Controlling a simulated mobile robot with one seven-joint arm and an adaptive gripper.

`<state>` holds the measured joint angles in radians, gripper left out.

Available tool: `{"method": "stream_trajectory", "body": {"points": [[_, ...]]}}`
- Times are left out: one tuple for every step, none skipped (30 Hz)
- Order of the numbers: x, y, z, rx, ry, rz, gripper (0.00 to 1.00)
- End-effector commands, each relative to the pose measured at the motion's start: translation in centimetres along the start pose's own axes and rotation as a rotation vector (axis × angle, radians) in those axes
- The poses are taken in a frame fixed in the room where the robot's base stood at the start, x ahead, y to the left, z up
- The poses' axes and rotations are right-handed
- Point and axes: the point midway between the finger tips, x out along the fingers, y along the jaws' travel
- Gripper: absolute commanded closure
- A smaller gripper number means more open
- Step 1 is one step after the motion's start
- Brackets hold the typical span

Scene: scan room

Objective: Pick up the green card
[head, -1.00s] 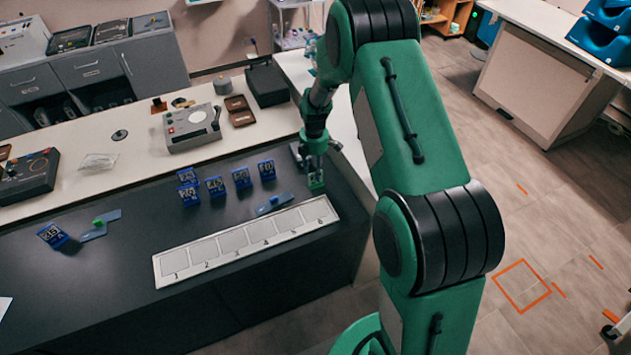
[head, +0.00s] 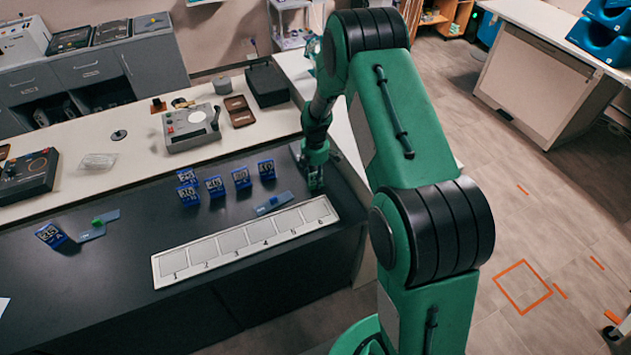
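My gripper (head: 316,186) points down at the right end of the dark counter, just behind the numbered strip (head: 246,240). Its fingers are small and dark here, and I cannot tell whether they are open or shut. No green card shows clearly now; the spot under the fingers is covered by the gripper. Several blue cards with white print stand on the counter: one (head: 240,177), another (head: 267,170) and a third (head: 51,235) at the far left among them. A small green piece (head: 97,221) sits on a flat blue-grey plate (head: 98,228) at the left.
A second blue-grey plate (head: 273,203) lies left of my gripper. The grey device (head: 191,127), brown box (head: 239,111) and black box (head: 267,84) stand on the white surface behind. The dark counter (head: 150,225) is bare in its middle left.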

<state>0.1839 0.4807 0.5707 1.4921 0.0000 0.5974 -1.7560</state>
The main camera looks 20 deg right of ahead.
Motion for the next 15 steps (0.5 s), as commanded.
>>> {"method": "stream_trajectory", "body": {"points": [[0.00, -0.01, 0.00, 0.000, 0.000, 0.000, 0.68], [0.00, -0.01, 0.00, 0.000, 0.000, 0.000, 0.68], [0.00, -0.02, 0.00, 0.000, 0.000, 0.000, 0.68], [0.00, -0.02, 0.00, 0.000, 0.000, 0.000, 0.68], [0.00, -0.02, -0.01, 0.000, 0.000, 0.000, 0.68], [0.00, -0.02, -0.01, 0.000, 0.000, 0.000, 0.68], [0.00, -0.02, -0.01, 0.000, 0.000, 0.000, 0.68], [0.00, -0.02, -0.01, 0.000, 0.000, 0.000, 0.68], [0.00, -0.02, -0.01, 0.000, 0.000, -0.001, 0.68], [0.00, -0.02, -0.01, 0.000, 0.000, -0.001, 0.68], [0.00, -0.02, -0.01, 0.000, 0.000, -0.001, 0.74], [0.00, -0.02, -0.01, 0.000, 0.000, -0.001, 0.82], [0.00, -0.02, -0.01, 0.000, 0.000, -0.001, 0.88], [0.00, -0.02, -0.01, 0.000, 0.000, -0.001, 0.94], [0.00, -0.03, -0.01, 0.000, 0.000, -0.001, 1.00]]}}
